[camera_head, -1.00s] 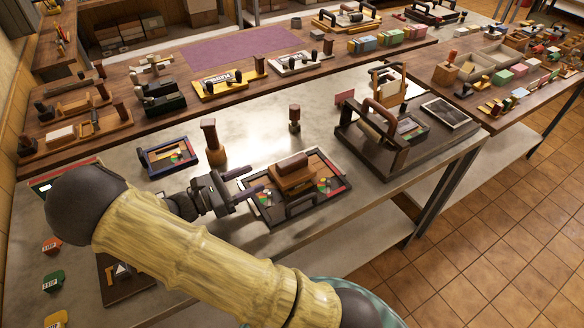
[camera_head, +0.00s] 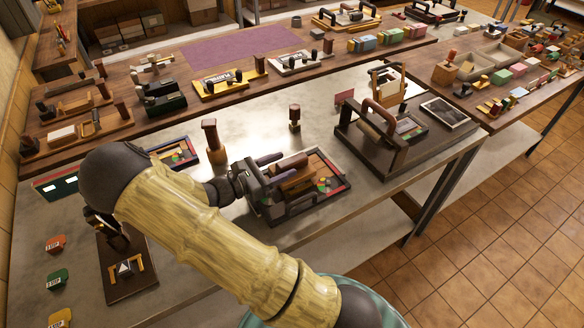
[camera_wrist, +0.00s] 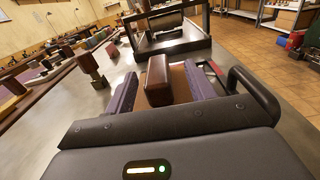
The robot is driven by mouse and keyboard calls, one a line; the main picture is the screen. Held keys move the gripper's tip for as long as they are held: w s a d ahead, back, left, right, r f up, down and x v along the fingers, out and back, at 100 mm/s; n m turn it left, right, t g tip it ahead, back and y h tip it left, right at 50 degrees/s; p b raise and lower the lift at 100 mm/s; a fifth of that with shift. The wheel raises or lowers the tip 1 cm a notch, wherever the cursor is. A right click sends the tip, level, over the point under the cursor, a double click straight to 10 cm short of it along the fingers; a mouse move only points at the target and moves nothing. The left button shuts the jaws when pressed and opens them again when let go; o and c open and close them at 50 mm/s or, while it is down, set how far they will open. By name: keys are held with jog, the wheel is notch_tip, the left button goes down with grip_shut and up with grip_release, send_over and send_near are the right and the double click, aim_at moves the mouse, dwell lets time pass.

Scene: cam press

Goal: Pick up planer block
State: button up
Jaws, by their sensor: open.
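The planer block (camera_head: 292,163), a wooden block with a dark brown grip on top, sits on a dark framed tray (camera_head: 333,184) holding small coloured pieces. My gripper (camera_head: 280,170) is open beside and around the block, low over the tray. In the wrist view my gripper (camera_wrist: 160,84) has its two purple fingers apart, one on each side of the planer block (camera_wrist: 158,78). Whether the fingers touch it cannot be told. My gripper hides part of the block and the tray's left side.
A press with a curved wooden handle (camera_head: 378,118) stands to the right on the metal table. A wooden-handled tool (camera_head: 211,138) and a small dark knob (camera_head: 294,117) stand behind. A black loop handle (camera_wrist: 255,88) rises close right in the wrist view.

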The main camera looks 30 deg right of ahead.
aim_at(292, 160)
jog(key=d, duration=0.4)
jog(key=shift+w+d+f+p, duration=0.1)
jog(key=shift+w+f+p, duration=0.1)
jog(key=shift+w+p, duration=0.1)
grip_shut()
jog(key=shift+r, duration=0.15)
notch_tip(292, 160, up, 10)
jog(key=shift+f, duration=0.1)
dwell(0.4)
jog(key=shift+w, duration=0.1)
dwell(0.8)
